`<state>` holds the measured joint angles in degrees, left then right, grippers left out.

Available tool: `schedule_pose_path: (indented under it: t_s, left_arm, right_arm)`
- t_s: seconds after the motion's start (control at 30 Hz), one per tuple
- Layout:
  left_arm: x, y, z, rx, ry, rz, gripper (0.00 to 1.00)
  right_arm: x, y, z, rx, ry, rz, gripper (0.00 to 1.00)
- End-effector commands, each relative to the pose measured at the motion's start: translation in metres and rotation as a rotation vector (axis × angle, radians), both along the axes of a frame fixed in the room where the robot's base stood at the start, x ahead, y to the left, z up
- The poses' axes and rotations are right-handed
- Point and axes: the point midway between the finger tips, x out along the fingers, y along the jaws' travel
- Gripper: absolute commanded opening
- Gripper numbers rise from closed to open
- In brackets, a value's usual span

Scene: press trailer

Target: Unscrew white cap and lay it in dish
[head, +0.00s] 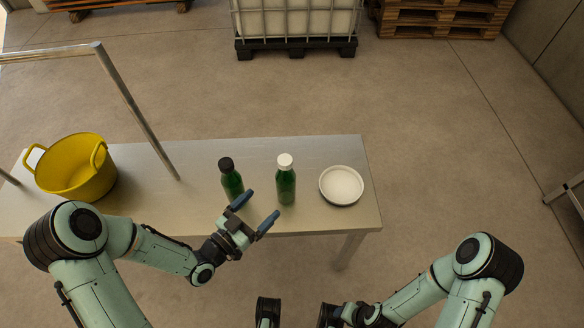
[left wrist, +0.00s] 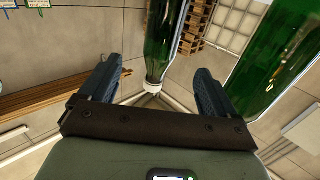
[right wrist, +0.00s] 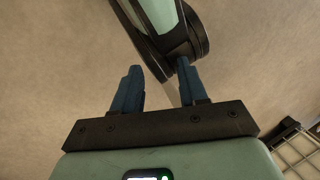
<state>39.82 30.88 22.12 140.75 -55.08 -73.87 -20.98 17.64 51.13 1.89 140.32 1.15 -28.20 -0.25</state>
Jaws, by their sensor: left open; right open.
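A green bottle with a white cap (head: 285,160) stands upright on the metal table. A white round dish (head: 341,185) lies empty to its right. My left gripper (head: 256,211) is open and empty at the table's front side, just left of and in front of the white-capped bottle. In the left wrist view, that bottle (left wrist: 162,45) shows beyond and between the spread fingers, with its white cap (left wrist: 152,87) toward the picture's middle; I see no contact. My right gripper (right wrist: 159,80) is open and empty, with an arm link of mine beyond it.
A green bottle with a black cap (head: 231,180) stands left of the white-capped one, close to my left gripper; it looks large in the left wrist view (left wrist: 270,65). A yellow tub (head: 75,170) and metal frame (head: 125,95) occupy the table's left part.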

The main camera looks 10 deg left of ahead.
Motion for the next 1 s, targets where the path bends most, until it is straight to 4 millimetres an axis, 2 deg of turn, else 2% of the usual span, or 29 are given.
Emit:
schedule_pose_path:
  t_s: [0.17, 0.43, 0.77, 1.0]
  left_arm:
    - [0.015, -0.011, 0.004, 0.001, -0.024, -0.009, 0.9]
    - [0.058, -0.036, 0.004, 0.0, -0.02, -0.007, 0.9]
    - [0.074, -0.045, 0.006, 0.0, -0.019, -0.005, 0.9]
    - [0.106, -0.06, 0.013, 0.0, -0.018, -0.005, 0.9]
  right_arm:
    - [0.002, -0.001, -0.003, -0.003, -0.007, -0.003, 0.43]
    - [0.009, -0.004, -0.008, -0.012, -0.024, -0.011, 0.43]
    - [0.011, -0.006, -0.01, -0.015, -0.031, -0.014, 0.43]
    - [0.016, -0.008, -0.014, -0.021, -0.043, -0.019, 0.43]
